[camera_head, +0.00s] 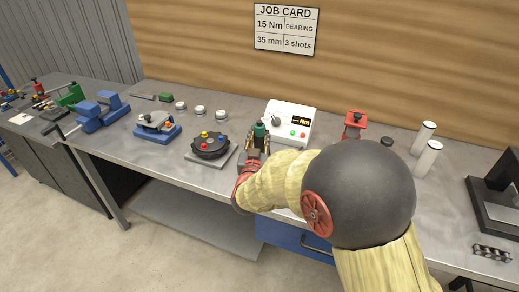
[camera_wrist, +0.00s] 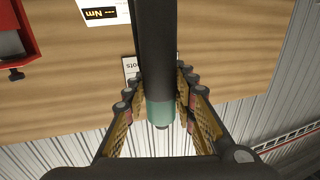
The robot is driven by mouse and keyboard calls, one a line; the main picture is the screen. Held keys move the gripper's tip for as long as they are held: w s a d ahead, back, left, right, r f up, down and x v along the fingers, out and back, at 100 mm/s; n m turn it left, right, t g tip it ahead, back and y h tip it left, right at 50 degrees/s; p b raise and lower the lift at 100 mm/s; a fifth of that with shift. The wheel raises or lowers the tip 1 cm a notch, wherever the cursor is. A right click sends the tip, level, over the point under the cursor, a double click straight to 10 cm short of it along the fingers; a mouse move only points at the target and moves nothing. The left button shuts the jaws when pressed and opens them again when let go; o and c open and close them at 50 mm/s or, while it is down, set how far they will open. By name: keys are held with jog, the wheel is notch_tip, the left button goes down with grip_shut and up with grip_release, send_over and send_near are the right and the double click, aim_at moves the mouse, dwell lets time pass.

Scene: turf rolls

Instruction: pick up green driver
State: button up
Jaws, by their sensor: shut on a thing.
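The green driver (camera_head: 260,130) is held up in my gripper (camera_head: 257,145), in front of the white control box in the head view. Its green top shows above the fingers; its lower part is hidden by my gripper and arm. In the wrist view the driver (camera_wrist: 159,112) is a dark cylinder with a green band, between the two yellow-and-black fingers of my gripper (camera_wrist: 158,82). The fingers are closed on it from both sides. I cannot tell its exact height above the bench.
The white box (camera_head: 291,122) with a dial stands behind my gripper. A black round fixture (camera_head: 210,147) on a plate sits left of it. A red stand (camera_head: 354,124) and white cylinders (camera_head: 428,158) are to the right. A blue vise (camera_head: 101,112) is far left.

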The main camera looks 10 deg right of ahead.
grip_shut()
jog(key=shift+r, duration=0.1)
notch_tip(320, 180, up, 10)
jog(key=p, duration=0.3)
jog(key=shift+r+p, duration=0.15)
jog(key=shift+p, duration=0.2)
notch_tip(320, 180, up, 9)
jog(key=p, duration=0.6)
dwell(0.4)
jog(key=shift+a, duration=0.15)
dwell(0.7)
